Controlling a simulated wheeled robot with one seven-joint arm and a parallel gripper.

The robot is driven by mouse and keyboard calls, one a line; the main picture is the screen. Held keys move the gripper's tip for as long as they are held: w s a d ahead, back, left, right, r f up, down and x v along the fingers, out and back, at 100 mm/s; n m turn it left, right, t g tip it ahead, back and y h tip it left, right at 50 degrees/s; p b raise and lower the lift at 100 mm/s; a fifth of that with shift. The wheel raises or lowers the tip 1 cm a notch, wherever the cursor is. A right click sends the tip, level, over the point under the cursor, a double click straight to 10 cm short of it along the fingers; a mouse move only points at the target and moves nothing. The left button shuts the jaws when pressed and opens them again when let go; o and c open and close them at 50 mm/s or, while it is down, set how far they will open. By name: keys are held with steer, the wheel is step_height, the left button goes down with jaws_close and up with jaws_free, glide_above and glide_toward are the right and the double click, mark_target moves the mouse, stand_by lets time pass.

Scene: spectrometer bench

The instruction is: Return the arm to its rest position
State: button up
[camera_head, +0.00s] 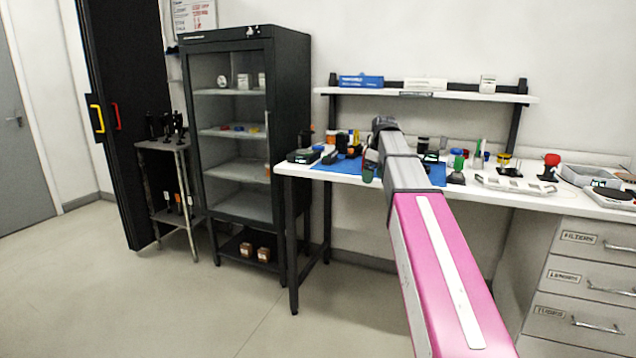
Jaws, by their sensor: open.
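My arm reaches from the bottom right up and away over the front of the bench, with a pink link nearest and a grey link beyond it. My gripper (382,126) is the small dark part at the arm's far end, above the bench. It is open, with nothing visible in it. Its fingers are small and mostly hidden by the wrist, so their exact gap and height above the bench are unclear. The blue mat (437,173) on the bench lies under the arm, partly covered by it.
The bench (300,170) carries several small items, including a red-topped object (551,162) and a white tray (512,185). A shelf (450,96) runs behind. A dark glass-front cabinet (292,100) and small side table (160,145) stand left. Drawers (590,270) are right. Floor at left is clear.

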steer(key=s+f+m, duration=0.3)
steer(key=s+f, duration=0.5)
steer(key=f, duration=0.4)
steer(key=s+f+m, duration=0.3)
steer(key=s+f, duration=0.6)
steer(key=f, duration=0.4)
steer(key=s+a+f+m+h, duration=0.1)
steer(key=s+f+m, duration=0.3)
steer(key=s+f, duration=0.4)
step_height(320, 180, down, 5)
steer(key=shift+s+f+g, duration=0.2)
steer(key=shift+s+g, duration=0.05)
steer(key=shift+g, duration=0.05)
